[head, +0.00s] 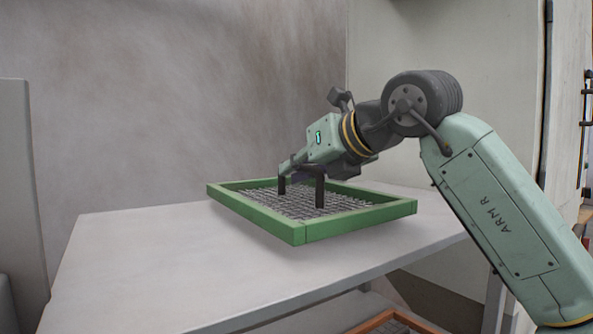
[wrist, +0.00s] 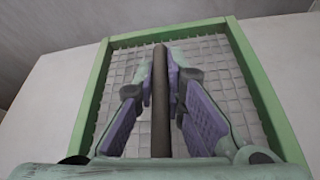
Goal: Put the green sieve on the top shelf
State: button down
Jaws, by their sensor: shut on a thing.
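The green sieve (head: 350,222) is a rectangular green frame with grey wire mesh and a dark raised handle. In the head view it is level over the pale top shelf (head: 140,270); I cannot tell whether it touches the surface or hangs just above it. My gripper (head: 300,174) reaches in from the right and is shut on the sieve's handle. In the wrist view, the purple-padded fingers of my gripper (wrist: 161,75) stand on both sides of the dark handle bar, with the mesh and green frame (wrist: 97,85) beyond.
An orange-framed sieve (head: 378,320) shows partly on a lower level under the top shelf. A grey wall (head: 180,90) stands behind, and a pale cabinet (head: 445,50) is at the back right. A grey panel (head: 22,180) is at the far left. The shelf's left part is bare.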

jog(key=shift+f, duration=0.85)
jog(key=shift+f, duration=0.2)
jog(key=c, duration=1.7)
grip_release()
jog(key=shift+o, duration=0.2)
jog(key=shift+r, duration=0.1)
jog(key=shift+r, duration=0.15)
jog(key=shift+s+d, duration=0.25)
jog(key=shift+d, duration=0.05)
jog(key=b+v, duration=0.3)
jog(key=v, duration=0.8)
jog(key=shift+s+r, duration=0.15)
jog(key=shift+s, duration=0.05)
